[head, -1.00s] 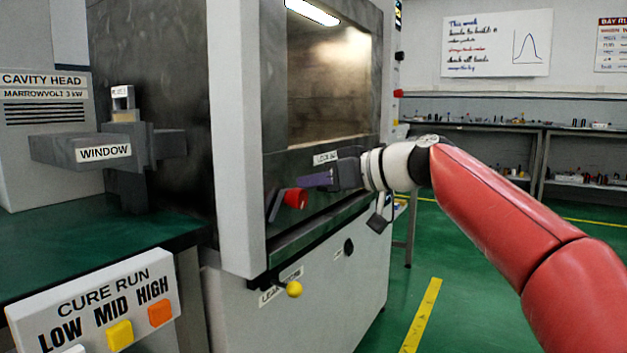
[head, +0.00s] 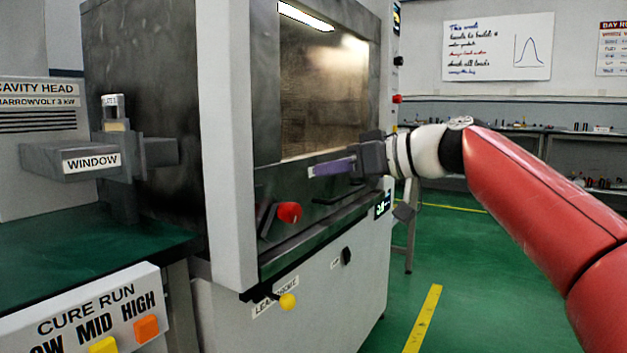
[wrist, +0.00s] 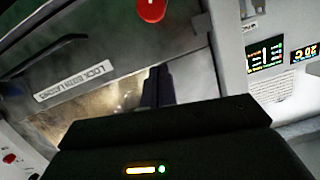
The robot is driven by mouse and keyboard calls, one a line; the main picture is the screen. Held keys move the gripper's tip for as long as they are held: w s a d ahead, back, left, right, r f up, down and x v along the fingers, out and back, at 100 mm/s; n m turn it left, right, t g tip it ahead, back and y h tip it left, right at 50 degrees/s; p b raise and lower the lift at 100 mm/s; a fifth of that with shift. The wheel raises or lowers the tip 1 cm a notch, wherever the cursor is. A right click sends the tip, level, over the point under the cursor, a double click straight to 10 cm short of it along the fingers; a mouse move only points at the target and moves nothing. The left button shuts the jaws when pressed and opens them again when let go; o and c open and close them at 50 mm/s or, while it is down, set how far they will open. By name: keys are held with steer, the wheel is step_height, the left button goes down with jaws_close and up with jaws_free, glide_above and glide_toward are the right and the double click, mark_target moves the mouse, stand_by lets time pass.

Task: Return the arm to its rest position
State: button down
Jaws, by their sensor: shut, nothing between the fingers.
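My gripper (head: 330,168) is at the end of my red and white arm, in front of the microwave cabinet (head: 228,140). Its purple-grey fingers are together and hold nothing. They point left, below the lit window (head: 322,95) and above the red knob (head: 289,212). In the wrist view my gripper's dark fingers (wrist: 157,88) show close together in front of the cabinet's door panel (wrist: 110,55). A label there reads something like "LOCK". I cannot tell from the views whether the fingers touch the panel.
A yellow knob (head: 288,301) sticks out low on the cabinet. The WINDOW fixture (head: 70,160) and the CURE RUN button box (head: 60,318) stand at left. Lit displays (wrist: 265,55) show beside the door. Green floor (head: 465,270) is open at right, before back benches (head: 585,160).

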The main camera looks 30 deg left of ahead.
steer(key=v, duration=0.5)
steer(key=s+d+f+m+t+h+p, duration=0.1)
steer(key=s+d+f+m+h+p, duration=0.1)
steer(key=s+d+f+m+h, duration=0.3)
steer(key=s+d+f+m+t+h+p, duration=0.2)
steer(key=s+d+f+m+h, duration=0.3)
steer(key=d+f, duration=0.9)
steer(key=s+d+f+m+t+h+p, duration=0.1)
steer(key=s+d+f+m+h+p, duration=0.2)
steer(key=s+d+f, duration=0.6)
steer(key=s+d+m+h, duration=0.1)
steer(key=d+m+h, duration=0.1)
steer(key=d, duration=0.4)
steer(key=shift+s+d+f+m+t, duration=0.3)
steer(key=shift+s+f+t, duration=0.05)
steer(key=shift+t, duration=0.05)
steer(key=shift+a, duration=0.1)
